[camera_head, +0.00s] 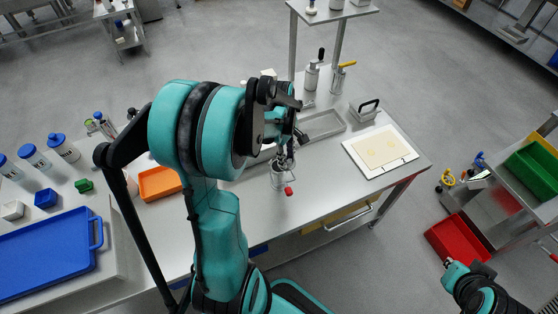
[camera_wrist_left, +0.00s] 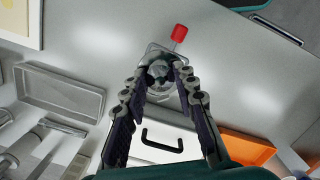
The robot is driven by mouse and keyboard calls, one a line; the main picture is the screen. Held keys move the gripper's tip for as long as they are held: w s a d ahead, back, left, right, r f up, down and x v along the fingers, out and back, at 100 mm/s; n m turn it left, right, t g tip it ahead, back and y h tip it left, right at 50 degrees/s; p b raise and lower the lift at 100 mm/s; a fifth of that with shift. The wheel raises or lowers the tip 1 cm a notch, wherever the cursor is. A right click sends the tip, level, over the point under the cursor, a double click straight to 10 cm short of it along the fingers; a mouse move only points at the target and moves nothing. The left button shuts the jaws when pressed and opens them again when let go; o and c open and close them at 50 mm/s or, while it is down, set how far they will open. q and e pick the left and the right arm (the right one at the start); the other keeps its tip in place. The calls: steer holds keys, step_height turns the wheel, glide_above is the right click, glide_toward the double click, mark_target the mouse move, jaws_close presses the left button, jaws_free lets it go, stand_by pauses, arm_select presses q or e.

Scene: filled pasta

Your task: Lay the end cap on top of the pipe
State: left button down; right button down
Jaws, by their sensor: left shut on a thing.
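My left gripper (camera_head: 287,157) is over the table's front part, fingers pointing down. In the left wrist view its fingers (camera_wrist_left: 160,82) close in on a small grey rounded metal piece, which looks like the end cap (camera_wrist_left: 158,69). Just under it stands an upright shiny metal cylinder with a red-tipped handle, which looks like the pipe (camera_head: 278,181). The red tip (camera_wrist_left: 179,33) points away from the fingers. The fingers hide part of the cylinder's top, and I cannot tell whether the cap touches it. My right arm shows at lower right, its gripper not visible.
An orange tray (camera_head: 159,184) lies left of the cylinder. A shallow metal tray (camera_head: 322,124) and a white board with pasta sheet (camera_head: 380,151) lie to the right. Bare tabletop surrounds the cylinder's front.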

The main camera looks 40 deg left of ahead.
arm_select(q)
steer(key=a+f, duration=0.1)
steer(key=w+a+f, duration=0.1)
steer(key=a, duration=0.1)
steer(key=a+f, duration=0.1)
steer(key=shift+w+a+b, duration=0.15)
steer(key=shift+w+b, duration=0.1)
steer(key=shift+b, duration=0.1)
step_height(320, 180, down, 3)
steer(key=shift+f+b, duration=0.1)
steer(key=shift+b, duration=0.4)
steer(key=shift+f, duration=0.3)
steer(key=shift+f, duration=0.15)
steer(key=c, duration=1.2)
jaws_free()
